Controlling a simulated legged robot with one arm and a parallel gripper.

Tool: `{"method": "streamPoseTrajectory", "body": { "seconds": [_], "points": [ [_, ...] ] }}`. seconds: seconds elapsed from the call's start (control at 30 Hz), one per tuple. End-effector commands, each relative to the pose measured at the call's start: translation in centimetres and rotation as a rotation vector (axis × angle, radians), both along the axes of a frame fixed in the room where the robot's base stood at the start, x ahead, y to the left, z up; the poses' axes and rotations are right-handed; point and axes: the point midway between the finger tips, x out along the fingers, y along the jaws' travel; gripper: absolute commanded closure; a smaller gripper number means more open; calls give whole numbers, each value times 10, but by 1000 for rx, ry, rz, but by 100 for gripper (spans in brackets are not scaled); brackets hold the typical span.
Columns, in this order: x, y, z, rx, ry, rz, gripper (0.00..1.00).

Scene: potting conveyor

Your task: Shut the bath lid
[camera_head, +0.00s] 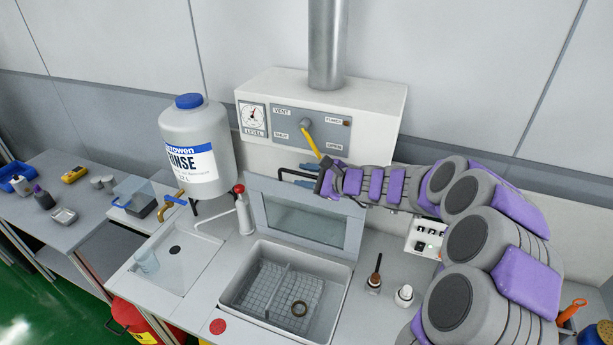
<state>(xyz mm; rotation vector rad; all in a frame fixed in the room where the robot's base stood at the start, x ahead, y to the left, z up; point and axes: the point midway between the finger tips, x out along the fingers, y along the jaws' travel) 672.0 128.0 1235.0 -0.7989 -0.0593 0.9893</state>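The bath lid (308,221) is a grey-framed panel with a window. It stands raised, tilted back behind the open bath (229,296). My gripper (290,174) is at the end of my purple-and-grey arm, which reaches in from the right. Its dark fingers point left, just above the lid's upper edge and in front of the vent box. I cannot tell whether they touch the lid or how far apart they are.
The vent box (383,101) with a yellow lever (312,143) stands behind the lid. A rinse bottle (189,145) and a red-topped dispenser (243,211) stand to the left.

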Motion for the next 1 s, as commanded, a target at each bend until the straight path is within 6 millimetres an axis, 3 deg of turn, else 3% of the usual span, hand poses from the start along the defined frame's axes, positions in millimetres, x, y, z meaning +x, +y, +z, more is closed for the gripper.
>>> {"method": "streamPoseTrajectory", "body": {
  "seconds": [0.43,1.0],
  "points": [
    [0,0,0,0,0,0,100],
    [1,-1,-1,-3,-6,0,100]
  ]
}}
